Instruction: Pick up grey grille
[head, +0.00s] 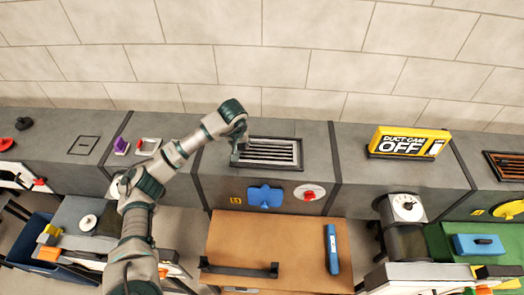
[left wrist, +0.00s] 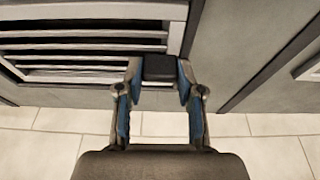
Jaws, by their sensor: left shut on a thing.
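The grey grille (head: 268,152), a slatted plate in a dark surround, lies in the top of the middle grey duct section in the head view. My left gripper (head: 238,153) reaches down at its left end. In the left wrist view the grille's slats (left wrist: 85,52) fill the upper left. There my left gripper (left wrist: 159,72) is shut on a small dark block at the grille's edge, which looks like its grip tab. Whether the grille is lifted at all cannot be told. My right gripper is not in view.
A yellow "DUCT CAM OFF" sign (head: 408,142) stands on the duct to the right. A blue latch (head: 265,196) and a red-and-white dial (head: 308,193) are on the duct front. A brown table (head: 290,235) holds a blue tool (head: 332,249) and a dark bar (head: 238,268).

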